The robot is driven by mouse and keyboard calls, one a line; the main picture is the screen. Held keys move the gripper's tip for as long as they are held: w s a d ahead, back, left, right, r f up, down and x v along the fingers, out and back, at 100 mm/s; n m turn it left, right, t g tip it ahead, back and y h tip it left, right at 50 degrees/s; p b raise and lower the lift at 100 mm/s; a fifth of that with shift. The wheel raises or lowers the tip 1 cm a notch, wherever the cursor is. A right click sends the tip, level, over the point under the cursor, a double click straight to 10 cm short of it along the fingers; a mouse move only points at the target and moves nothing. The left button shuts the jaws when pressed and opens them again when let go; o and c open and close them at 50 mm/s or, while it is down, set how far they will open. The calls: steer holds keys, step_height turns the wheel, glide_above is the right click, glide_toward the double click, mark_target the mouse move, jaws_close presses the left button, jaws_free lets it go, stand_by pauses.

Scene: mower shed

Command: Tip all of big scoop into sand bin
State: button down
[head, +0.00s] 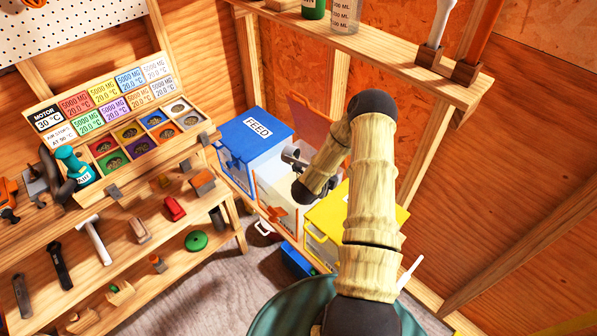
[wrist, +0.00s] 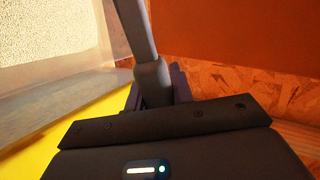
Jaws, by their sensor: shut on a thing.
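The sand bin (head: 291,215) is the open white bin in the middle of the bin row in the head view. In the wrist view its clear wall (wrist: 65,97) stands at the left, with pale grainy sand (wrist: 60,32) behind it. My gripper (head: 294,156) is over the sand bin's area, partly hidden by my arm. In the wrist view my gripper (wrist: 158,92) is shut on the grey handle of the big scoop (wrist: 152,72), which runs up out of the frame. The scoop's bowl and any contents cannot be made out.
The blue FEED bin (head: 250,146) stands left of the sand bin, and a yellow bin (head: 327,222) stands right of it. A raised lid (head: 309,127) is behind. A wooden shelf (head: 385,62) runs above. A tool bench (head: 75,250) fills the left.

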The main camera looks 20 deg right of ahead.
steer(key=shift+s+d+f+m+t+y+b, duration=0.25)
steer(key=shift+f+m+t+b, duration=0.2)
steer(key=shift+b, duration=0.3)
stand_by(0.4)
steer(key=shift+f+m+t+y+b, duration=0.4)
steer(key=shift+f+m+b, duration=0.25)
steer(key=shift+b, duration=0.7)
stand_by(0.5)
steer(key=shift+r+t, duration=0.25)
steer(key=shift+t, duration=0.1)
stand_by(0.4)
steer(key=r+n+g+p, duration=0.1)
steer(key=p, duration=0.1)
steer(key=w+a+r+n+g+h+p, duration=0.1)
steer(key=r+p, duration=0.1)
steer(key=w+r+n+g+h+p, duration=0.1)
steer(key=p, duration=0.2)
steer(key=shift+a+r+n, duration=0.2)
steer(key=shift+r+n, duration=0.05)
steer(key=shift+n, duration=0.05)
